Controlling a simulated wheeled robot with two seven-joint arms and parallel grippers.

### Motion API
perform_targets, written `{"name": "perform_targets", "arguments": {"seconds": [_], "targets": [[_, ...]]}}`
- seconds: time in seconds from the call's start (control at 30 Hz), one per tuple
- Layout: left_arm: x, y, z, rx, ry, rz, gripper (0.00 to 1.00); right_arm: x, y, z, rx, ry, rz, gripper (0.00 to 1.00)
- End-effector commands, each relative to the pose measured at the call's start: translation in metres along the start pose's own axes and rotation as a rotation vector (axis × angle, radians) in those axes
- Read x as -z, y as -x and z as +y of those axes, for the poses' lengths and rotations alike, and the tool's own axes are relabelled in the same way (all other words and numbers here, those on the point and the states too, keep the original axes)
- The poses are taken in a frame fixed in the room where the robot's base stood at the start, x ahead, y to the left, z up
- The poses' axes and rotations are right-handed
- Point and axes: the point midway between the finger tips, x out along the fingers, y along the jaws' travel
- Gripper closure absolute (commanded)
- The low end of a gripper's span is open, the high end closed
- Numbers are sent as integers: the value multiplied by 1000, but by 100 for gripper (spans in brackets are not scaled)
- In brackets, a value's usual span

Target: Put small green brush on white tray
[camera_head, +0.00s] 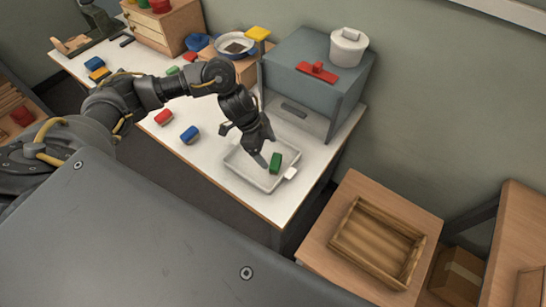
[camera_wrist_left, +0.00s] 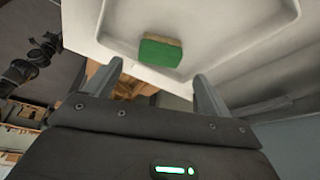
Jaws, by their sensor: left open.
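A small green brush (camera_head: 276,162) lies inside the white tray (camera_head: 243,175), towards its right side, in the head view. The left wrist view shows the green brush (camera_wrist_left: 160,52) on the floor of the tray (camera_wrist_left: 225,45), with a pale tan layer along its far side. My left gripper (camera_head: 264,158) is just beside the brush at the tray. Its two fingers show apart in the left wrist view (camera_wrist_left: 158,82), with nothing between them, and the brush lies ahead of the tips. My right gripper is not in view.
Blue (camera_head: 189,134) and red (camera_head: 164,117) brushes lie left of the tray on the white table. A grey box (camera_head: 318,70) stands behind the tray. A wooden crate (camera_head: 377,242) sits on a separate table at right.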

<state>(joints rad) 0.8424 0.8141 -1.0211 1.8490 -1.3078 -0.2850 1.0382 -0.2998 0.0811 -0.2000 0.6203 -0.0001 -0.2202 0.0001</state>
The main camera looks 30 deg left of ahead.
Motion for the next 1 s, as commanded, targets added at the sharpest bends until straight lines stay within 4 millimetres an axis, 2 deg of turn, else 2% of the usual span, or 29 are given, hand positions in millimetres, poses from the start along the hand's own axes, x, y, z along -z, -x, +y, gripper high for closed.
{"name": "perform_targets", "arguments": {"seconds": [0.1, 0.33, 0.57, 1.0], "targets": [[0, 24, -1, 3, -1, 0, 17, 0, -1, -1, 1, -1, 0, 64], [0, 50, 0, 0, 0, 0, 17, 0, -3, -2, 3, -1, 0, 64], [0, 54, 0, 0, 1, -1, 17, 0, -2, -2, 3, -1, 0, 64], [4, 49, 2, 2, -9, 12, 17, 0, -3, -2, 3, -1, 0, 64]]}}
